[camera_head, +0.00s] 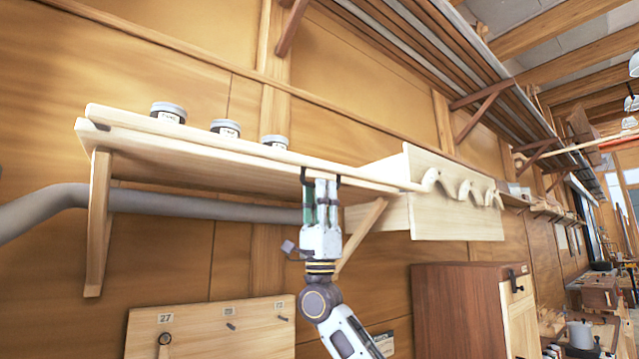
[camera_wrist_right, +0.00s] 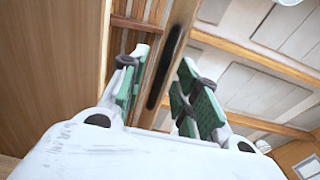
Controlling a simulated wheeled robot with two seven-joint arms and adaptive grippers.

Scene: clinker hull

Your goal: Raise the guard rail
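The guard rail (camera_head: 240,147) is a long, pale wooden bar along the front edge of a wall shelf (camera_head: 190,168). My right gripper (camera_head: 321,180) is under the rail toward its right part, pointing up, with its fingertips at the rail's lower edge. In the right wrist view, the green-padded fingers (camera_wrist_right: 163,85) stand apart. My left gripper is not in view.
Several lidded jars, one at the left (camera_head: 168,113), stand on the shelf behind the rail. A grey pipe (camera_head: 200,207) runs below the shelf. A bracket (camera_head: 360,238) is close right of my gripper. A wooden cabinet (camera_head: 460,310) stands lower right.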

